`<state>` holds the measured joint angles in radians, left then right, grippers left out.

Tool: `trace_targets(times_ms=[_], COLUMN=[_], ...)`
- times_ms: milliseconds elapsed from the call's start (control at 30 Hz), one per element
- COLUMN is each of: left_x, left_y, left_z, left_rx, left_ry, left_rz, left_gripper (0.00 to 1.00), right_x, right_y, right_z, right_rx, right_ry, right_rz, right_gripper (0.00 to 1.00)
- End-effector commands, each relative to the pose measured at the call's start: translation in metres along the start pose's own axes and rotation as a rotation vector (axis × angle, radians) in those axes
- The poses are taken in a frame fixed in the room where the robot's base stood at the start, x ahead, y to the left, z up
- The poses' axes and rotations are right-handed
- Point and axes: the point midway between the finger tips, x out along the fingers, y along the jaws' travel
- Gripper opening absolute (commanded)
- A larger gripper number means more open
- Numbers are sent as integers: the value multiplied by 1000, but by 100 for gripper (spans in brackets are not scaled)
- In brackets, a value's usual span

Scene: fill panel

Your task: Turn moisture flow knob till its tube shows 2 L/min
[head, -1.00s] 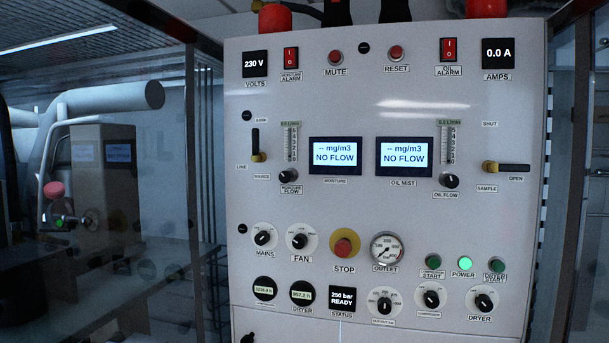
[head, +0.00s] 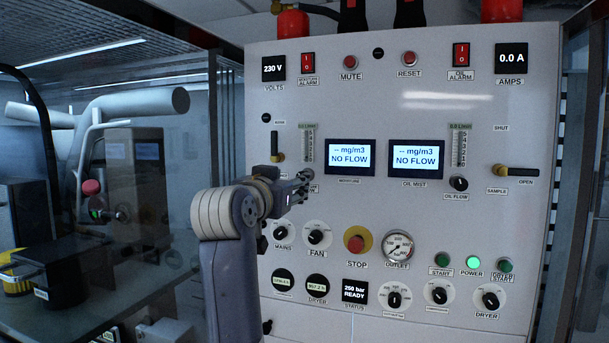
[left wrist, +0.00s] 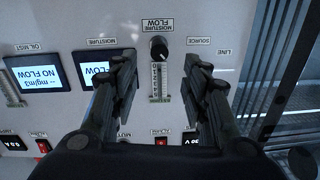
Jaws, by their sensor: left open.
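The black moisture flow knob (left wrist: 159,48) shows in the left wrist view, which is upside down, with its label beside it. In the head view my left gripper mostly covers the knob. Its flow tube (head: 308,145) is a narrow scale above it, also in the left wrist view (left wrist: 161,82); its reading is too small to make out. The moisture display (head: 350,156) reads "-- mg/m3 NO FLOW". My left gripper (head: 304,181) is open in front of the panel, its fingers (left wrist: 160,60) on either side of the knob in the picture. Contact cannot be told. My right gripper is out of view.
The lever beside the tube (head: 276,150) is close to the left gripper. The mains knob (head: 282,231) and fan knob (head: 315,236) lie below. The oil flow knob (head: 458,184) and oil mist display (head: 416,159) are to the right. Glass walls stand at the left.

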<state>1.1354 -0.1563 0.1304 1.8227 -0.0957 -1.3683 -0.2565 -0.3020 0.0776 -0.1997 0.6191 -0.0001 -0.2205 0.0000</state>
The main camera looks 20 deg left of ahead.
Motion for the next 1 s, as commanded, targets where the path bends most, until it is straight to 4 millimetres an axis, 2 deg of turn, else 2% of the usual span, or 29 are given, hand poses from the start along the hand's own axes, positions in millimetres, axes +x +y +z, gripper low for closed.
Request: trace_targets(times_ms=[33,200,433,600,900,933,1000], left_x=[10,44,77,88,90,90,90], left_y=[0,1,1,1,1,1,1], left_z=[-3,-4,-2,0,1,1,1], left_rx=[0,-1,0,0,0,0,0], left_ry=[-6,-6,-4,-1,-1,-1,-1], left_rz=[2,3,3,2,1,1,1], left_gripper=[42,42,42,42,42,38,22], right_x=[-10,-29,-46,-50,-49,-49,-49], right_y=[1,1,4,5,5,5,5], right_z=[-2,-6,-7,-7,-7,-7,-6], right_rx=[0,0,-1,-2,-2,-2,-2], right_ry=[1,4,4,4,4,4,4], right_rz=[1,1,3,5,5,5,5], right_gripper=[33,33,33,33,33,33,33])
